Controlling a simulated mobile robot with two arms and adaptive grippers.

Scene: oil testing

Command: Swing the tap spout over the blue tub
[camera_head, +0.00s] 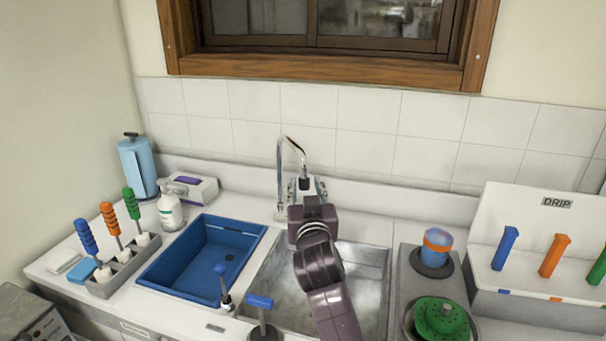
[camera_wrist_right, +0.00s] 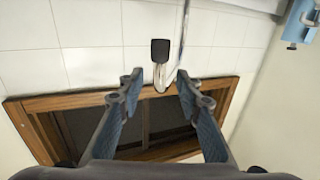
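The tap spout (camera_head: 291,140) is a thin chrome arch behind the steel sink, its black nozzle hanging on the right. The blue tub (camera_head: 160,282) is set in the counter left of the sink, and the nozzle is over the sink side, not the tub. My right gripper (camera_head: 306,186) is at the nozzle, its fingers pointing to the wall. In the right wrist view my right gripper (camera_wrist_right: 160,88) is open, with the spout's bend (camera_wrist_right: 162,84) and black nozzle (camera_wrist_right: 160,50) between the fingertip lines; contact cannot be told. My left gripper is out of view.
The steel sink (camera_head: 368,262) lies under my right arm. Blue-handled tools (camera_head: 258,301) stand at the front. A rack of coloured-handled brushes (camera_head: 120,272) and a white bottle (camera_head: 170,212) are left of the tub. A drip board (camera_head: 560,208) stands at right.

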